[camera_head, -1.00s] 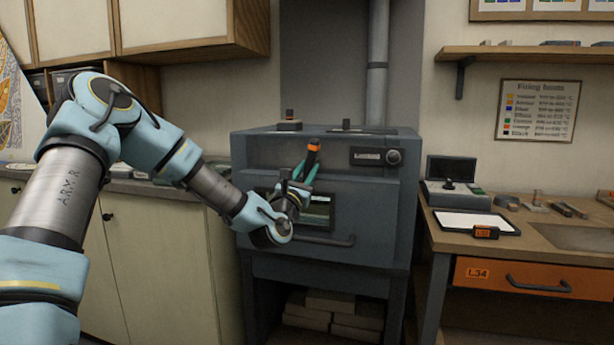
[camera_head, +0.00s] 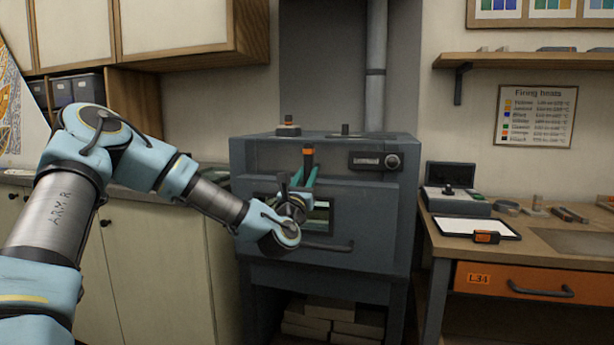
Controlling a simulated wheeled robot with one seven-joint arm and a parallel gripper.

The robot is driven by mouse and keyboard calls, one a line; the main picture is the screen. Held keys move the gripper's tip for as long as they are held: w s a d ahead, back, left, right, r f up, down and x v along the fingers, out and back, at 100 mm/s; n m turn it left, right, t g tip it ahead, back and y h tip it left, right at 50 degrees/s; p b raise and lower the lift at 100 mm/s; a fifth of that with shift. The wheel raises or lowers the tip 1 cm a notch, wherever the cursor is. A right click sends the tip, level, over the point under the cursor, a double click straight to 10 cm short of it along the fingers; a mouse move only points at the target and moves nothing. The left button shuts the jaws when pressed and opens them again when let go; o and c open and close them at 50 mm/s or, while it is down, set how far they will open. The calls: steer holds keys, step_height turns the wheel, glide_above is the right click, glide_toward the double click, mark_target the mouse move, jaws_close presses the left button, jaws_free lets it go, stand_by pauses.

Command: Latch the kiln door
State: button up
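The dark grey kiln (camera_head: 265,155) stands in the middle of the view. Its front door (camera_head: 385,225) looks closed, with a small window (camera_head: 320,214) and a horizontal bar handle (camera_head: 327,246). A dark lever with an orange band (camera_head: 308,153) stands nearly upright in front of the kiln's upper front. My gripper (camera_head: 306,176) points upward there, with teal fingers on both sides of the lever's lower part. I cannot tell whether the fingers press on it. My wrist hides the lever's base and part of the window.
A workbench (camera_head: 560,240) with a white tablet-like panel (camera_head: 475,227), a dark device (camera_head: 450,190) and an orange drawer (camera_head: 490,280) stands to the right. Cabinets and a counter (camera_head: 130,190) are on the left. Bricks (camera_head: 330,318) lie under the kiln. A flue pipe (camera_head: 376,80) rises behind.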

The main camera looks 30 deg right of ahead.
steer(key=o, duration=0.4)
steer(key=shift+o, duration=0.2)
steer(key=b+v, duration=0.3)
steer(key=v, duration=0.7)
steer(key=shift+s+a, duration=0.25)
steer(key=shift+s, duration=0.05)
steer(key=shift+f, duration=0.1)
